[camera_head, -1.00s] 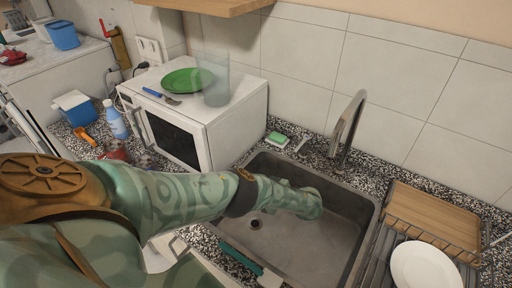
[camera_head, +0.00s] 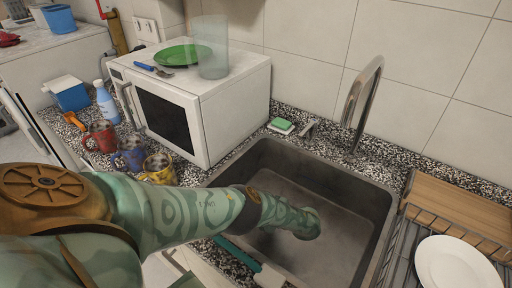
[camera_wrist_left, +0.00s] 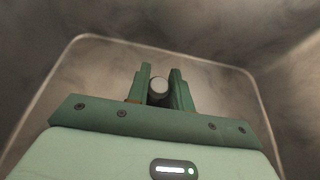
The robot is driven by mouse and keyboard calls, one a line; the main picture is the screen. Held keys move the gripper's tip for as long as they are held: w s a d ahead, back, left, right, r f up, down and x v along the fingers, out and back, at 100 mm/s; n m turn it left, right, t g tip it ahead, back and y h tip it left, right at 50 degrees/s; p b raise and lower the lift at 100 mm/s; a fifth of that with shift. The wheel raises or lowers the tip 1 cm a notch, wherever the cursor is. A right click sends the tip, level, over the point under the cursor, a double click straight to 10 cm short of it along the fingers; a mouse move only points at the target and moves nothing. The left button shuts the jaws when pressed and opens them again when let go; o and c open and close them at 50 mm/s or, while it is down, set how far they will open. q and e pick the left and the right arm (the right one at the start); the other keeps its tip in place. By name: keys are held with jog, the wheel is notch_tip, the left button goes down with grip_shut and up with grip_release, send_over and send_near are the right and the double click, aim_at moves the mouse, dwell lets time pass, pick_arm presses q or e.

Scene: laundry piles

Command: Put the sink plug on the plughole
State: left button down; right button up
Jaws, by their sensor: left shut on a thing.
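The sink (camera_head: 345,240) is a grey basin; its pale floor also fills the left wrist view (camera_wrist_left: 100,75). My left arm reaches over it from the left, and its hand points down into the basin. In the left wrist view my left gripper (camera_wrist_left: 160,88) is shut on a small grey round-topped piece, which looks like the sink plug (camera_wrist_left: 159,84). The fingers and the plug are hidden behind my arm in the head view. The plughole shows in neither current view. My right gripper is not in view.
A curved tap (camera_head: 362,105) stands behind the sink. A green sponge (camera_head: 282,124) lies at the back left corner. A dish rack with a white plate (camera_head: 455,264) is at the right. A microwave (camera_head: 190,100) and several mugs (camera_head: 130,154) are at the left.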

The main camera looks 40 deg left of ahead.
pick_arm(q)
jog(key=shift+f, duration=0.85)
jog(key=shift+d+r, duration=0.1)
jog(key=shift+r, duration=0.15)
jog(key=c, duration=1.2)
grip_release()
jog(key=shift+c, duration=0.2)
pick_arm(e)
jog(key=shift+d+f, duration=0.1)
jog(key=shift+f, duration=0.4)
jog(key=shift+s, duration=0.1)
pick_arm(q)
jog(key=p+v, duration=0.1)
jog(key=v, duration=1)
jog(key=shift+w+d+r, duration=0.1)
jog(key=shift+d+r, duration=0.05)
jog(key=shift+d, duration=0.25)
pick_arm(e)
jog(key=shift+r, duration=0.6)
